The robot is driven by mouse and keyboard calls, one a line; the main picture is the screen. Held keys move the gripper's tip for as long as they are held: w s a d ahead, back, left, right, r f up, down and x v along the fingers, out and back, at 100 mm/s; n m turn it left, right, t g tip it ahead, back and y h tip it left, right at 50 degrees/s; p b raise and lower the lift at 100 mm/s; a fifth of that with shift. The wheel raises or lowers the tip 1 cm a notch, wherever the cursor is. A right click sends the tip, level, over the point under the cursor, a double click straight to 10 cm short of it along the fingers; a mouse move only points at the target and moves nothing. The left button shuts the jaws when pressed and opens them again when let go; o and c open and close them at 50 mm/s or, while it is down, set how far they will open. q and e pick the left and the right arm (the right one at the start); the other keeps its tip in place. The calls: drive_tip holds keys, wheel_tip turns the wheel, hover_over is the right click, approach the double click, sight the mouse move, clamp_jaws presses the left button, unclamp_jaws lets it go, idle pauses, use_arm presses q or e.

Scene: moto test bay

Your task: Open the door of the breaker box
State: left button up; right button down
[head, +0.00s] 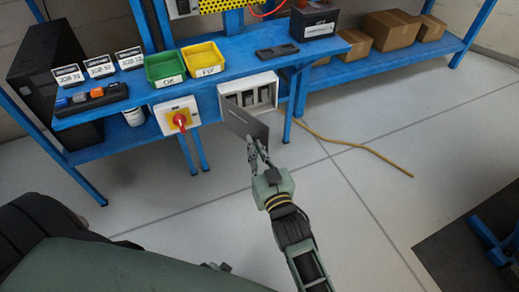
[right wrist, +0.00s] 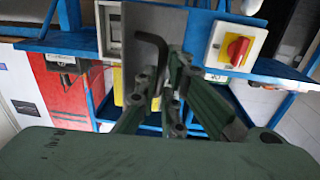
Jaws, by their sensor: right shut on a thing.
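The breaker box (head: 262,82) is white and mounted under the front edge of the blue bench, with dark breakers showing inside. Its grey door (head: 241,120) stands open, swung out from the box toward me. My right gripper (head: 256,147) is at the door's near edge, shut on the door handle. In the right wrist view the door (right wrist: 150,22) is a grey panel with a dark bent handle (right wrist: 153,42), and the gripper (right wrist: 170,78) has its fingers at that handle. The fingers partly hide the contact. My left gripper is not in view.
A switch box with a red knob (head: 178,117) hangs left of the breaker box. The bench (head: 225,55) bears a green bin (head: 165,68), a yellow bin (head: 203,60) and a black battery (head: 313,20).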

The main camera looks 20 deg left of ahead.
drive_tip(key=shift+a+r, duration=0.3)
drive_tip(key=shift+r, duration=0.15)
drive_tip(key=c, duration=2.2)
unclamp_jaws()
drive_tip(key=shift+a, duration=0.15)
drive_tip(key=o, duration=0.3)
drive_tip(key=shift+w+a+f, duration=0.1)
drive_tip(key=shift+a+f, duration=0.1)
drive_tip(key=shift+f, duration=0.15)
drive_tip(key=shift+o, duration=0.2)
drive_tip(key=v, duration=1.2)
drive_tip(key=shift+d, duration=0.25)
